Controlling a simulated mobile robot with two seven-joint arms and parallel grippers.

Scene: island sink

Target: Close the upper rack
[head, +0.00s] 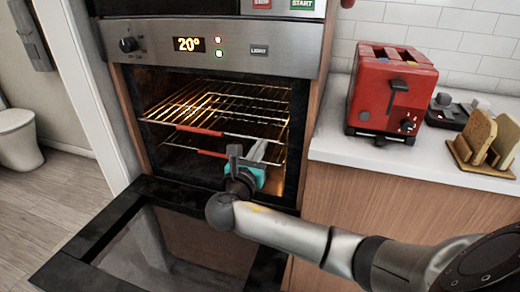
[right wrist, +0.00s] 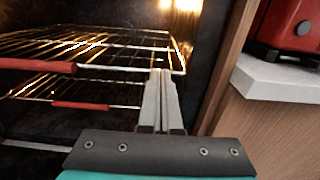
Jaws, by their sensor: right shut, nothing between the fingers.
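The oven is open, with its door (head: 62,262) folded down in front. The upper rack (head: 232,97) is a wire shelf with a red front bar (head: 200,130); its front edge shows near the oven opening. The rack also shows in the right wrist view (right wrist: 110,38). A lower rack (head: 225,155) with its own red bar lies below it. My right gripper (head: 258,150) is in front of the opening, at the right part of the racks. In the right wrist view its fingers (right wrist: 162,90) are together and empty, close to the upper rack's right front corner; contact cannot be told. My left gripper is not in view.
A counter (head: 330,148) stands right of the oven, with a red toaster (head: 390,90) and a wooden holder with bread slices (head: 480,140). The oven's right side wall and cabinet edge are close to my right gripper. Open floor lies to the left.

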